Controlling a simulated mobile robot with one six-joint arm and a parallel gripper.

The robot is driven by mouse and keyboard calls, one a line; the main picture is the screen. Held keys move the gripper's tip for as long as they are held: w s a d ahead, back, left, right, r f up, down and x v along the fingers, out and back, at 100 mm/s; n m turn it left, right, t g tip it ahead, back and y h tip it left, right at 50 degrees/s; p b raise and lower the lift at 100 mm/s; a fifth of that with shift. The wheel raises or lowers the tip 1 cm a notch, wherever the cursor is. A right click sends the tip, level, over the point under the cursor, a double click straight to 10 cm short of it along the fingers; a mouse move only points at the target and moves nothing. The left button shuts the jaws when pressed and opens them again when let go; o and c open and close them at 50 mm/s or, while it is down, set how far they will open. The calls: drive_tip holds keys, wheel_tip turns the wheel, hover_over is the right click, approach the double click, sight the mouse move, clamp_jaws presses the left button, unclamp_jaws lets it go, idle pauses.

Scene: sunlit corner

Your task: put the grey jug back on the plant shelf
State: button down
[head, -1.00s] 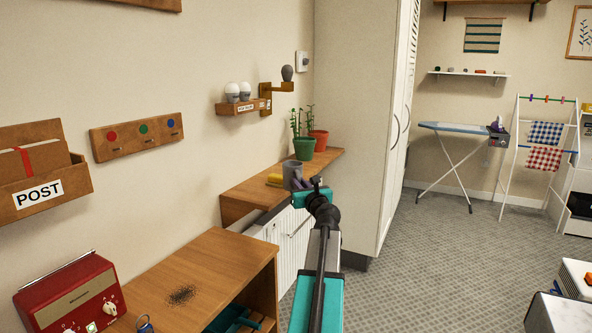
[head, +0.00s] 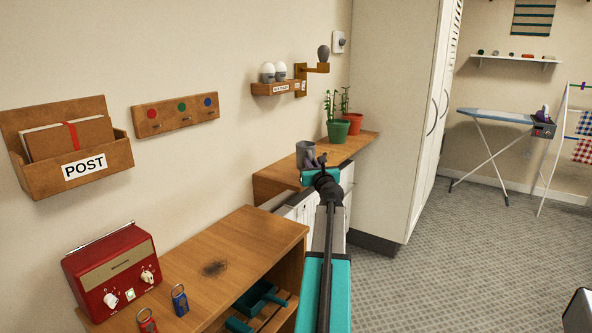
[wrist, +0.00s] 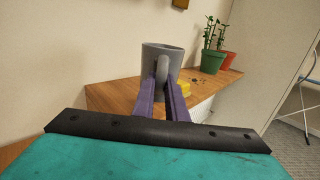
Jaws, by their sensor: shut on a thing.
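The grey jug (head: 306,152) is in my gripper (head: 316,163), whose purple fingers are shut on its handle. In the wrist view the jug (wrist: 149,62) is upright, its handle between the fingertips (wrist: 163,86). The plant shelf (head: 272,184) is a wooden board along the wall; in the wrist view its bare left part (wrist: 108,94) shows beside the jug. The jug appears in front of or above the shelf. The fingers hide its base, so I cannot tell whether it touches the wood.
Potted plants, one green (head: 338,130) and one red (head: 355,124), stand at the shelf's far end. A yellow block (wrist: 184,88) lies near the jug. A bulb rack (head: 280,89) hangs above. A tall white cupboard (head: 385,130) borders the shelf's right. A red radio (head: 112,270) stands nearer left.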

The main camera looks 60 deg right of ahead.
drive_tip(key=w, duration=0.5)
drive_tip(key=shift+w+f, duration=0.2)
drive_tip(key=shift+w, duration=0.15)
drive_tip(key=shift+w, duration=0.1)
drive_tip(key=shift+w, duration=0.25)
drive_tip(key=f, duration=0.1)
drive_tip(key=f+b, duration=0.1)
drive_tip(key=shift+w+f, duration=0.3)
drive_tip(key=shift+f, duration=0.55)
drive_tip(key=c, duration=1.8)
unclamp_jaws()
drive_tip(key=shift+o, duration=0.2)
